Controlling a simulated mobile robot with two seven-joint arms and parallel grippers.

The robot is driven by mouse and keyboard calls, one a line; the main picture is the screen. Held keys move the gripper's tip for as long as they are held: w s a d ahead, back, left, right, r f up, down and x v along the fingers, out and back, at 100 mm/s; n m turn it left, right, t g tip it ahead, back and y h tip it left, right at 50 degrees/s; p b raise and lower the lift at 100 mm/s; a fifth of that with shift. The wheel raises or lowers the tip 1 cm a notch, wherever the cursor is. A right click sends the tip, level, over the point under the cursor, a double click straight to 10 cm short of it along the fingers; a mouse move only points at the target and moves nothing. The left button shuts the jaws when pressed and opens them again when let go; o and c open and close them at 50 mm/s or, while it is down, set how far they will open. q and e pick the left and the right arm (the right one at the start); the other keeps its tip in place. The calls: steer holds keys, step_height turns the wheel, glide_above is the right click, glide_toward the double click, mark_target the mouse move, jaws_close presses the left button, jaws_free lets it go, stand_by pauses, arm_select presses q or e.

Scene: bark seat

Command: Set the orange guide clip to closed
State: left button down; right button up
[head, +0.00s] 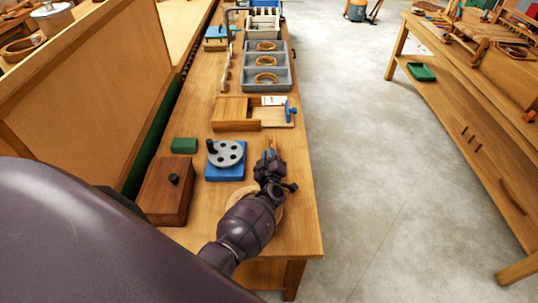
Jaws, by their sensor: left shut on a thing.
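My left gripper (270,156) reaches over the near right part of the wooden bench, just right of a blue block with a grey disc. Its fingers are shut on a small orange piece (270,144), which looks like the orange guide clip. The fingers hide most of the clip, so I cannot tell whether it stands open or closed. A round wooden piece (274,214) lies under my left wrist, partly covered by it. My right gripper is not in view.
The grey disc with a black knob (226,153) on its blue block (225,173) stands close left. A brown box (165,195) and a green block (184,145) are further left. A wooden tray (240,124) and grey bins (291,80) lie beyond. Bare floor is right.

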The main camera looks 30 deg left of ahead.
arm_select(q)
steer(key=c, duration=1.2)
jaws_free()
steer(key=shift+o, duration=0.2)
steer(key=shift+s, duration=0.1)
steer(key=p+v, duration=0.1)
steer(key=v, duration=0.9)
steer(key=shift+s+d, duration=0.25)
steer(key=shift+d, duration=0.05)
steer(key=shift+f, duration=0.1)
